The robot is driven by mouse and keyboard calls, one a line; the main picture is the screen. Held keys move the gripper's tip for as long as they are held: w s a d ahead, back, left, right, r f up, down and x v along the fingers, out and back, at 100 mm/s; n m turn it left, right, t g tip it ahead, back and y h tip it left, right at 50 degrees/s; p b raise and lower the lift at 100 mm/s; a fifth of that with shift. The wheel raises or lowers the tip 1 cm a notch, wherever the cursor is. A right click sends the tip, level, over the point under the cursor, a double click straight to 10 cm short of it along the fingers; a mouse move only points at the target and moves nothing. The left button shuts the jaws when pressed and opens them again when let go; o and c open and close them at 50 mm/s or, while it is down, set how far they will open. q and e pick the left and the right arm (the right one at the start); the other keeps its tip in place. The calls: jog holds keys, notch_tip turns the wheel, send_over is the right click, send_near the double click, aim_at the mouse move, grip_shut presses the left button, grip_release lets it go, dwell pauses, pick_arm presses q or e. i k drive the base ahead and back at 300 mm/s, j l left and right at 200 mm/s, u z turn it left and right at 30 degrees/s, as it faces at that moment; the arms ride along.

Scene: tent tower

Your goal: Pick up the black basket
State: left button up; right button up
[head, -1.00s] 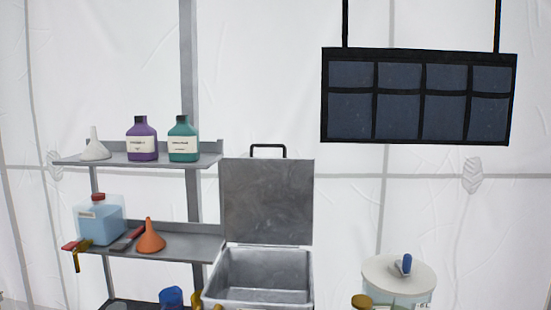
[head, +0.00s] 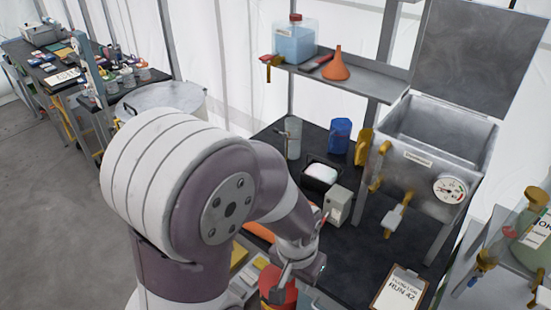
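A small black basket-like container (head: 308,183) with a white item in it stands on the dark table, between a grey cylinder and a small grey box. My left arm comes in from the left and covers the middle of the head view. My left gripper (head: 300,272) points down in front of the container, nearer to me and apart from it. It is above or beside a red round object (head: 279,294); I cannot tell whether they touch. Its finger opening is unclear. My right gripper is not in view.
A metal tank (head: 432,155) with an open lid, yellow handles and a gauge stands at right. A blue cup (head: 340,135), a grey box (head: 338,204) and a clipboard (head: 399,290) are on the table (head: 365,262). A shelf (head: 345,80) is behind.

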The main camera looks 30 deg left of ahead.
aim_at(319, 174)
jog(key=u, duration=0.8)
jog(key=z, duration=0.8)
jog(key=i+j+z, duration=0.1)
jog(key=j+z, duration=0.65)
jog(key=j, duration=0.3)
jog(key=j+z, duration=0.4)
jog(key=j, duration=0.15)
